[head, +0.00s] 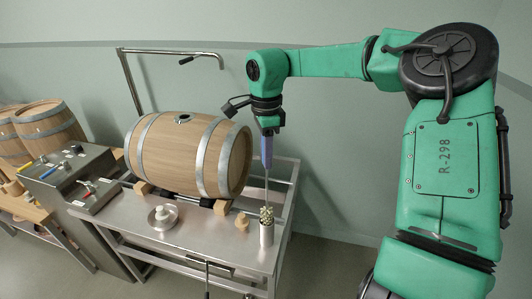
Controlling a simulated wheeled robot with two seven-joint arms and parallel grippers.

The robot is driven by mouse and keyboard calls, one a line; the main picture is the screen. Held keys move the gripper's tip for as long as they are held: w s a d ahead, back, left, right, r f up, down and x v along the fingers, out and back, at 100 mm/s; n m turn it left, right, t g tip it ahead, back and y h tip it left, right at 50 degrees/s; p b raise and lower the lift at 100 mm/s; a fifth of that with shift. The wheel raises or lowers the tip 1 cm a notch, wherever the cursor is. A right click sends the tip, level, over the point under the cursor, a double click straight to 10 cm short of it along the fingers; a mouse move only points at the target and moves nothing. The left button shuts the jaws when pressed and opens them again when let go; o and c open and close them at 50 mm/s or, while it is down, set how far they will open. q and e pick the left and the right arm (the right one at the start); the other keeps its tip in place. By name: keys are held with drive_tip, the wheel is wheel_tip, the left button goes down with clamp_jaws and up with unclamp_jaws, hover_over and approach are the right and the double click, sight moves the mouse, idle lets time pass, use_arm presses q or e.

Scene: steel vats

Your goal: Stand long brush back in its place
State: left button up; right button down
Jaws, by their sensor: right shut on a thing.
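The long brush (266,152) has a blue handle, a thin straight shaft and a pale bristle head at its lower end. My right gripper (268,130) is shut on the top of the handle, and the brush hangs nearly upright. The bristle head (266,213) shows at the mouth of a narrow steel cylinder (266,236) on the steel table's right side. I cannot tell whether the bristle tip is inside the mouth or just above it. My left gripper is not in view.
A wooden barrel (165,155) lies on the steel table (200,235), close left of the brush. A wooden bung (242,222) and a round steel piece (162,216) stand in front. A bent pipe (130,80) rises behind. A valve box (70,175) is at left.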

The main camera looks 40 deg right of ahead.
wheel_tip(320, 180, down, 8)
drive_tip(key=b, duration=0.5)
drive_tip(key=shift+f+b, duration=0.2)
drive_tip(key=shift+b, duration=0.2)
idle(0.5)
drive_tip(key=c, duration=0.6)
unclamp_jaws()
drive_tip(key=shift+r, duration=0.1)
wheel_tip(320, 180, up, 14)
drive_tip(key=shift+r+b, duration=0.25)
drive_tip(key=shift+b, duration=0.2)
